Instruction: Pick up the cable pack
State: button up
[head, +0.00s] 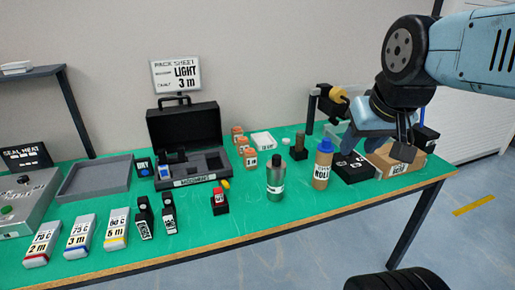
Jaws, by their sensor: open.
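Three white packs stand in a row at the front left of the green table: one marked 2 m with a red band (43,243), one marked 3 m with a blue band (79,237), and one marked 5 m with a yellow band (116,230). They look like cable packs. A pack sheet (175,74) at the back reads LIGHT and 3 m. My gripper (385,146) is open above the right end of the table, far from the packs. It appears empty, and part of it is hidden by my arm.
An open black case (185,125) stands mid-table, beside a grey tray (95,178). A green bottle (275,180), a blue-capped bottle (322,165) and a cardboard box (395,161) stand to the right. The front right tabletop is fairly clear.

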aim_at(243, 143)
jog(key=u, duration=0.2)
jog(key=i, duration=0.9)
jog(key=z, duration=0.1)
